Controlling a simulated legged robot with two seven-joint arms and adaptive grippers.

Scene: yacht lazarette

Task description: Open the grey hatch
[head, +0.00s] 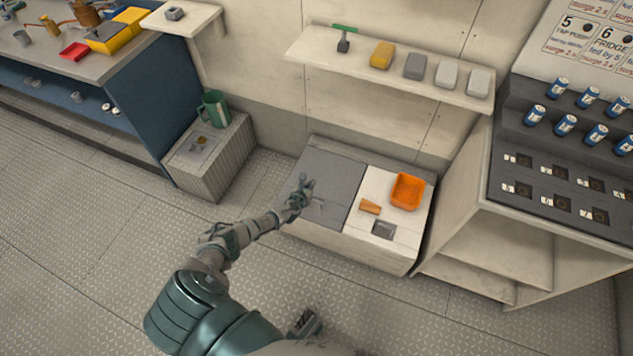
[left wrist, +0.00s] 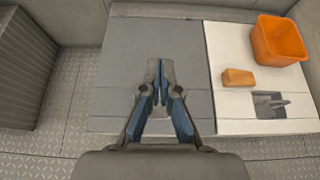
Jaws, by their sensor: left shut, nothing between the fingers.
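The grey hatch (head: 330,172) is a flat grey panel on the left half of a low white locker's top. It lies flat and closed. It also shows in the left wrist view (left wrist: 195,48), straight ahead of my left gripper. My left gripper (head: 304,184) is over the left-front part of the hatch, shut and empty. In the left wrist view its fingertips (left wrist: 160,95) are together above the hatch surface and hide part of it. I cannot tell whether they touch it. A small light piece, perhaps the hatch's latch, shows beside the fingers.
On the locker's white right half are an orange bin (head: 407,191), an orange-brown block (head: 370,207) and a recessed latch (head: 383,230). A shelf (head: 400,84) hangs above; a battery rack (head: 560,180) stands right.

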